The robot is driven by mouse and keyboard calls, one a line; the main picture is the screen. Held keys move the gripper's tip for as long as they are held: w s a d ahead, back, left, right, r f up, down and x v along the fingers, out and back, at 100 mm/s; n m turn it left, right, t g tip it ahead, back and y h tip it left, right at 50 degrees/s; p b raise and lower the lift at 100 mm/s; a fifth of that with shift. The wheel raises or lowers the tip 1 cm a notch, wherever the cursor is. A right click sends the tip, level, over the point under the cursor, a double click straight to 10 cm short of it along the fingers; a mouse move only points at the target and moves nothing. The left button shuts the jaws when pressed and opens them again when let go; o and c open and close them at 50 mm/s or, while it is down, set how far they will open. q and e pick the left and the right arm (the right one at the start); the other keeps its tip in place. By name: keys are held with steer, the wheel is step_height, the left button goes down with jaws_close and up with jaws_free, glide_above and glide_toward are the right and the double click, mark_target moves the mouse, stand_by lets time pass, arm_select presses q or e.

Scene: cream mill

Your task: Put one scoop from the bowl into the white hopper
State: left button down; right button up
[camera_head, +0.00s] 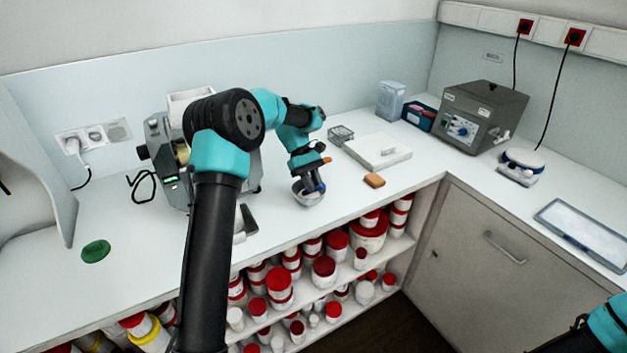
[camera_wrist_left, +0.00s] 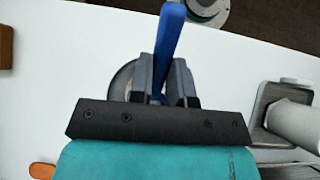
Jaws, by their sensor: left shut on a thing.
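My left gripper (camera_head: 308,180) points down over the counter in the head view. In the left wrist view its fingers (camera_wrist_left: 168,85) are shut on a blue scoop (camera_wrist_left: 170,40), seen by its handle. The round metallic bowl (camera_head: 309,199) is directly below the gripper; part of its rim (camera_wrist_left: 122,80) shows behind the fingers in the wrist view. The scoop's lower end is hidden, so its contents cannot be told. The white hopper (camera_head: 184,98) tops the grey mill (camera_head: 158,135) to the left, partly covered by my left arm. My right gripper is out of view.
An orange-brown block (camera_head: 374,180) and a white flat device (camera_head: 378,151) lie right of the bowl. A wire basket (camera_head: 341,135) stands behind. A green disc (camera_head: 96,251) lies on the left counter. Red-lidded jars (camera_head: 324,269) fill shelves below the counter's front edge.

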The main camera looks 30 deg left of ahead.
arm_select(q)
steer(key=shift+f, duration=0.15)
stand_by(0.3)
steer(key=shift+r, duration=3.85)
steer(key=s+a+r+n+t, duration=0.1)
steer(key=a+r+n+t, duration=0.25)
steer(key=a+r, duration=0.7)
steer(key=a+r+n+t, duration=0.3)
steer(key=a+r+n, duration=0.35)
steer(key=r, duration=0.65)
steer(key=s+a+r+n+t+y, duration=0.2)
steer(key=s+a+r+y, duration=0.1)
steer(key=s+a+r, duration=0.3)
steer(key=shift+a+r, duration=0.45)
steer(key=shift+a, duration=0.8)
steer(key=shift+f, duration=0.15)
